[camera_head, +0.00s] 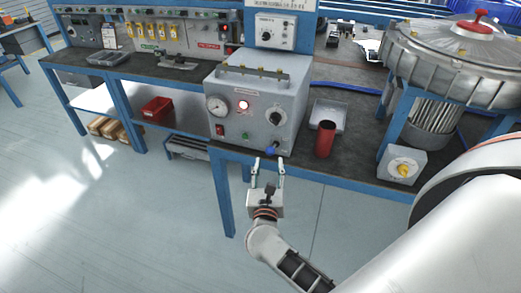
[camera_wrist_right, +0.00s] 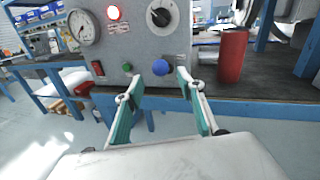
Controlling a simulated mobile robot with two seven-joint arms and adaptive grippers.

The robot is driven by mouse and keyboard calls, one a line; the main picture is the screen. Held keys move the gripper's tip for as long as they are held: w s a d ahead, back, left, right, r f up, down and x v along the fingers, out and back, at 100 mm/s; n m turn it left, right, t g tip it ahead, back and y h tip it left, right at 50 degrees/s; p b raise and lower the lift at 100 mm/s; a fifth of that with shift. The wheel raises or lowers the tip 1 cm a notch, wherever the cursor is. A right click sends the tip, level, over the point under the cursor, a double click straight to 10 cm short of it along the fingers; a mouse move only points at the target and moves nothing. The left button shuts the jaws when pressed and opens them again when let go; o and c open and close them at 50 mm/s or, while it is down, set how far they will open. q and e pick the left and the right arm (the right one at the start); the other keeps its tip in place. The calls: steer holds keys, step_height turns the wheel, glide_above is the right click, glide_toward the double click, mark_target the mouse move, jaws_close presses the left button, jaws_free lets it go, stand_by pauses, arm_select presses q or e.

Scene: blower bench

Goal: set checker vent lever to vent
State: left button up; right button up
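The checker (camera_head: 258,100) is a grey metal box at the front edge of the bench, with a gauge, a lit red lamp, a black dial and a lever on its front. The vent lever (camera_head: 275,146) ends in a blue ball low on the front face; the ball (camera_wrist_right: 161,68) also shows in the right wrist view. My right gripper (camera_head: 268,165) is open and empty just in front of the ball. In the right wrist view its fingers (camera_wrist_right: 160,78) stand either side of the ball, apart from it. Lever markings are too small to read. My left gripper is not in view.
A red cylinder (camera_head: 325,139) and a grey tray (camera_head: 328,115) stand right of the checker. Farther right are a small box with a yellow knob (camera_head: 403,169) and a large metal blower (camera_head: 450,55). The floor before the bench is clear.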

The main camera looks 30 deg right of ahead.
mark_target(270, 155)
steer(key=x, duration=0.6)
steer(key=shift+w+d+p, duration=0.2)
steer(key=shift+d+p, duration=0.05)
steer(key=shift+p, duration=0.05)
jaws_close()
